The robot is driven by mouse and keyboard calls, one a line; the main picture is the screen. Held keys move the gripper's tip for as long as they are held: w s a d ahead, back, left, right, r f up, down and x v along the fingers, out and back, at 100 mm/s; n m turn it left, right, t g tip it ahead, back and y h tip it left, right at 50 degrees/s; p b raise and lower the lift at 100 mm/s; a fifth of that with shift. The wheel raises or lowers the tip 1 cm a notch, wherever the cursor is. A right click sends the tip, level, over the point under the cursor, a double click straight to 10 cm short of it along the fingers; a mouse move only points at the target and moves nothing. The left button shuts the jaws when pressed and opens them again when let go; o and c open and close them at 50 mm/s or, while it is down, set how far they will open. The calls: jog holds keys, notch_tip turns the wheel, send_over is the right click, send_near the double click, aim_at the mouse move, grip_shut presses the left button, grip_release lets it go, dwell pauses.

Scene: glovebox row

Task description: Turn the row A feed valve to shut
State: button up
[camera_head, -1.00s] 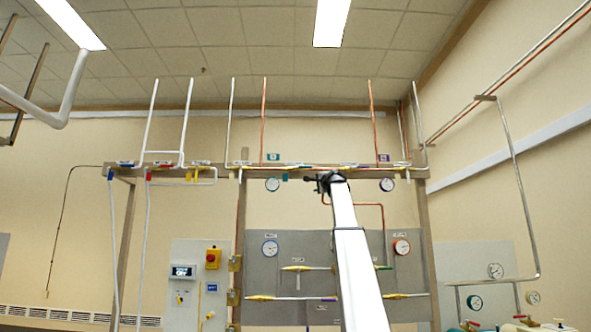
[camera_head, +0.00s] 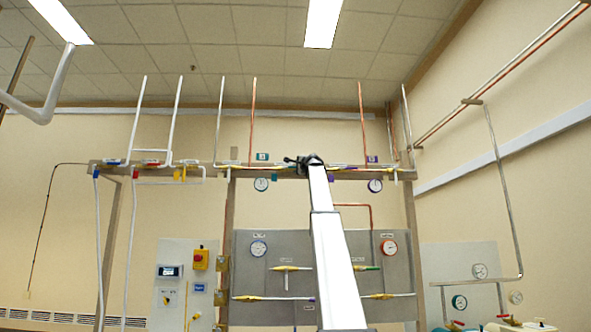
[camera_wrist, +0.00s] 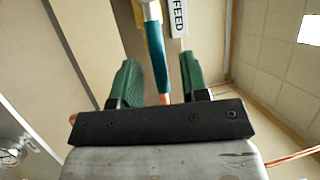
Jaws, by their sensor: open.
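A teal valve handle (camera_wrist: 155,50) shows in the wrist view, near a label (camera_wrist: 178,18) reading "FEED". No row letter can be read there. My gripper (camera_wrist: 158,65) has green fingers spread apart. The handle runs through the gap between them, with visible room on both sides; I see no grip on it. In the head view my gripper (camera_head: 298,161) is raised at the pipe beam (camera_head: 345,173), between the teal tag (camera_head: 262,156) and the purple tag (camera_head: 371,159). The handle cannot be made out there behind my gripper.
Below the beam is a grey panel (camera_head: 268,272) with gauges and yellow-handled valves. Blue, red and yellow valves (camera_head: 150,164) sit on the beam at the left. A control box (camera_head: 170,270) stands below left. Upright pipes rise above the beam.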

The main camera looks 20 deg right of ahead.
jog(key=shift+x, duration=1.05)
grip_shut()
